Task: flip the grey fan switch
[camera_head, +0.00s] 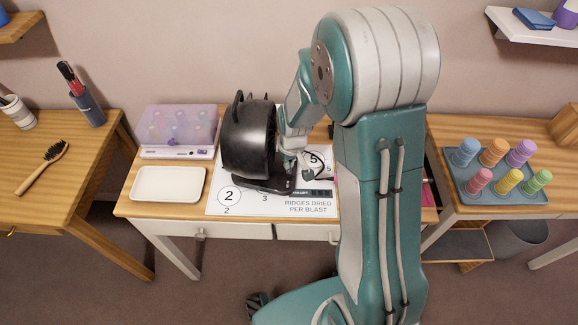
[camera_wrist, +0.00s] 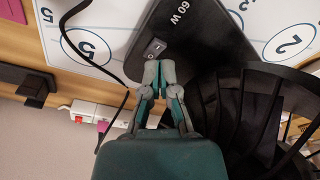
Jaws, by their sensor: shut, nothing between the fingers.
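The black fan (camera_head: 248,140) stands on the printed white sheet on the middle table, its dark flat base (camera_head: 270,186) under it. In the wrist view the base (camera_wrist: 185,25) is marked "60 W". The small grey switch (camera_wrist: 154,48) sits on this base in the wrist view. My gripper (camera_wrist: 159,66) is shut and empty, its fingertips right at the near edge of the switch; I cannot tell whether they touch. The fan's ribbed drum (camera_wrist: 250,110) is close to the right of my gripper. In the head view my arm hides the switch.
A white tray (camera_head: 167,184) and a purple-lidded box (camera_head: 178,132) are left of the fan. A black cable (camera_wrist: 82,48) and a white power strip with a red switch (camera_wrist: 85,113) lie left of my gripper. A tray of coloured rollers (camera_head: 478,190) is at right.

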